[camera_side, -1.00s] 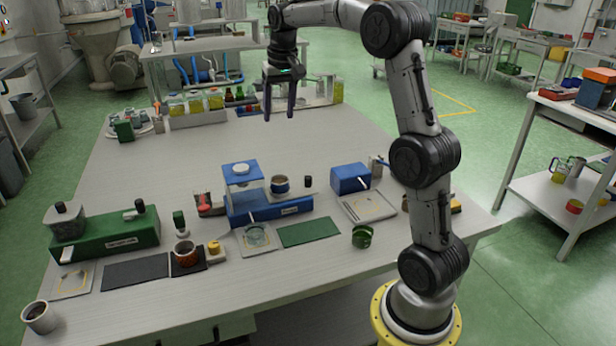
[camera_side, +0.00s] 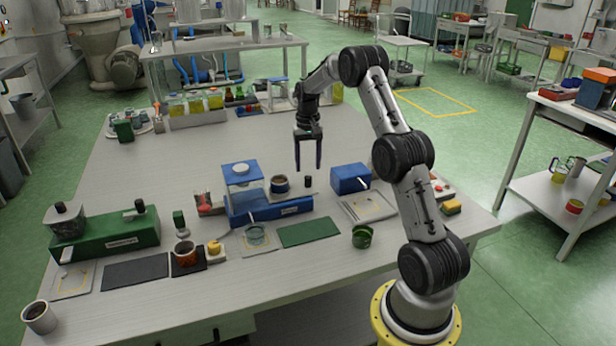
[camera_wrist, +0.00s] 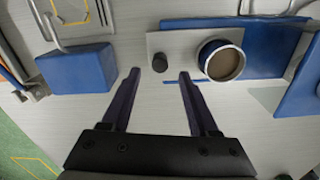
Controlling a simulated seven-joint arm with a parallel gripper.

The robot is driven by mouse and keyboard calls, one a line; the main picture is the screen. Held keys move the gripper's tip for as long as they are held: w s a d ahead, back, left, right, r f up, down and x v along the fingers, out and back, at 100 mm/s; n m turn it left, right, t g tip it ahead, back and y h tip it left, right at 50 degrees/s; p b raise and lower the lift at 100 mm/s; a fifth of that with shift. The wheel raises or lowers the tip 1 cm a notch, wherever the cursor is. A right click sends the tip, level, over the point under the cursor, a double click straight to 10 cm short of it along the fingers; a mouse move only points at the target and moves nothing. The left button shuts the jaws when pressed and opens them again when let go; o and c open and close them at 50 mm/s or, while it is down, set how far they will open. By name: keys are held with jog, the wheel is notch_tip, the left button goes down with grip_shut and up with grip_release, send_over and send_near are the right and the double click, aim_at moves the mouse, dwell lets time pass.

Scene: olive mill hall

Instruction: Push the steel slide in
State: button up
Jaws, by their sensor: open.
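The steel slide (camera_wrist: 178,42) is a flat grey plate sticking out beside the blue machine (camera_side: 270,208), which has a clear hopper. A black knob (camera_wrist: 158,62) stands at its outer end, and it also shows in the side view (camera_side: 308,181). A cup with brown contents (camera_wrist: 222,62) stands on or over the plate, closer to the machine. My gripper (camera_side: 308,168) is open and empty, pointing down just behind and above the knob. In the wrist view the knob lies just beyond the gap between the fingertips (camera_wrist: 159,73). Contact is not visible.
A blue box (camera_side: 350,178) with a light lever stands to the right of the knob. A green machine (camera_side: 105,232) and small cups stand at left. A green mat (camera_side: 309,231) lies in front. The table behind my gripper is clear.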

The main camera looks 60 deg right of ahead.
aim_at(308, 177)
jog(key=shift+f, duration=2.55)
grip_shut()
